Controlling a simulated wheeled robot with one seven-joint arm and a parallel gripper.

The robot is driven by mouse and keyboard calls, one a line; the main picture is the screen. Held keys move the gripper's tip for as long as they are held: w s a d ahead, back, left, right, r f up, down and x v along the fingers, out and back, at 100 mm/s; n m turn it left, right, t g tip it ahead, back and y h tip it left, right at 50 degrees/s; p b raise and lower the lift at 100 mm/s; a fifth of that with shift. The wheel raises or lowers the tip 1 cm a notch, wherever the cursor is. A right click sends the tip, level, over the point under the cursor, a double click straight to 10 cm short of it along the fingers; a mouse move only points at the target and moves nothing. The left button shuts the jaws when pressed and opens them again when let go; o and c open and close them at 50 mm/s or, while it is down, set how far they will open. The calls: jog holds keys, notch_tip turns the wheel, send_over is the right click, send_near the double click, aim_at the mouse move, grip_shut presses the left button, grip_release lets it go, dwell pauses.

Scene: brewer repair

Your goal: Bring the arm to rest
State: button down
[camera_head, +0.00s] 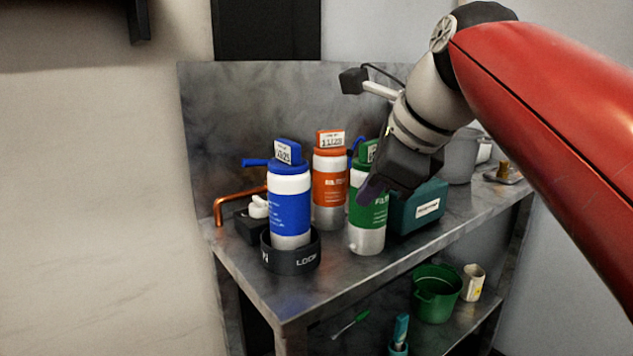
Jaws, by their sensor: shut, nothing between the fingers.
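My arm comes in from the right, and my gripper (368,192) hangs above the metal bench, pointing down and to the left. It is shut and empty, in front of the upper part of the green-labelled bottle (369,232), partly hiding it. I cannot tell whether it touches the bottle. A blue-labelled bottle (290,212) stands upright in a black ring holder (291,260) at the left. An orange-labelled bottle (329,185) stands upright behind and between them.
The grey bench (330,290) has a copper pipe (235,197) at its left and a teal box (418,207) beside the green bottle. A grey pot (460,165) stands farther back. The lower shelf holds a green bucket (435,295) and a cup (473,283).

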jog(key=s+d+f+n+h, duration=0.1)
jog(key=s+d+f+n, duration=0.1)
jog(key=s+f+n, duration=0.2)
jog(key=s+d+f+n+h, duration=0.1)
jog(key=s+d+f+n, duration=0.2)
jog(key=f+n, duration=0.6)
jog(key=s+d+f+n+h, duration=0.2)
jog(key=s+f+n, duration=0.4)
jog(key=f, duration=0.8)
jog(key=shift+d+n, duration=0.65)
jog(key=shift+n, duration=0.15)
